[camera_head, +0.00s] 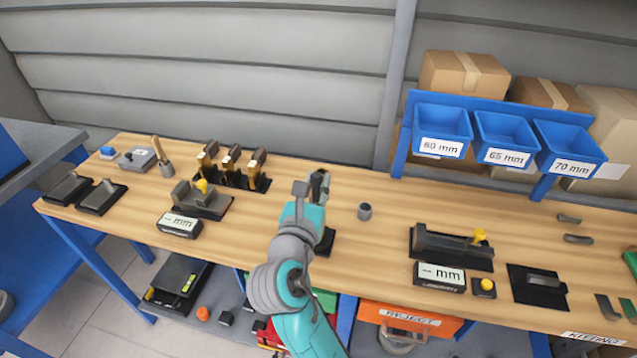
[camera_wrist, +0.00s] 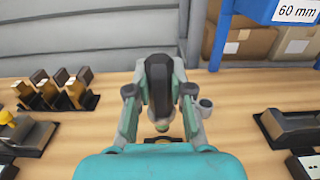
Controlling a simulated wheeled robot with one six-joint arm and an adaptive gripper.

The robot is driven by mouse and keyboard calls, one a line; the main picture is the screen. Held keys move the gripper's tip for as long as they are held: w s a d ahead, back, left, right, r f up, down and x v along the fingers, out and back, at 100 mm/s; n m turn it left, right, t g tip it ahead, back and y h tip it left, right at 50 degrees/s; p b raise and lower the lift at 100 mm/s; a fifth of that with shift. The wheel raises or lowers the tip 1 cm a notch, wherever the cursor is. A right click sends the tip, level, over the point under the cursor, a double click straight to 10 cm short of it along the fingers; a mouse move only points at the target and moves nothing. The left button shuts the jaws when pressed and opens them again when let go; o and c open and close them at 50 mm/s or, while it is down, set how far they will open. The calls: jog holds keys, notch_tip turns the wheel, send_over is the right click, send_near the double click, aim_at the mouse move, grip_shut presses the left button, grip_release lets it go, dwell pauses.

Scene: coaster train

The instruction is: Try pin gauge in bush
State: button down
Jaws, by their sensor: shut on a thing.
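My gripper (camera_head: 316,190) is raised over the middle of the wooden bench. In the wrist view its two fingers are closed on the sides of a dark, upright handle (camera_wrist: 158,82), which looks like the pin gauge. Its lower end is mostly hidden behind my gripper and wrist. A small grey hollow cylinder (camera_head: 364,211), which looks like the bush, stands upright on the bench just right of my gripper. It also shows in the wrist view (camera_wrist: 205,107), right of the right finger, apart from the held gauge.
A black rack (camera_head: 262,185) with several dark and brass gauges stands to the left. A black fixture (camera_head: 452,250) with a yellow knob and a mm display (camera_head: 440,276) are to the right. Blue bins (camera_head: 443,128) stand at the back right. The bench around the cylinder is clear.

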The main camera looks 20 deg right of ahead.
jog(key=shift+a+f, duration=0.1)
jog(key=shift+f, duration=2.85)
jog(key=shift+f, duration=0.95)
dwell(0.8)
jog(key=c, duration=1)
grip_release()
jog(key=shift+o, duration=0.2)
jog(key=shift+s, duration=0.1)
jog(key=v, duration=1.2)
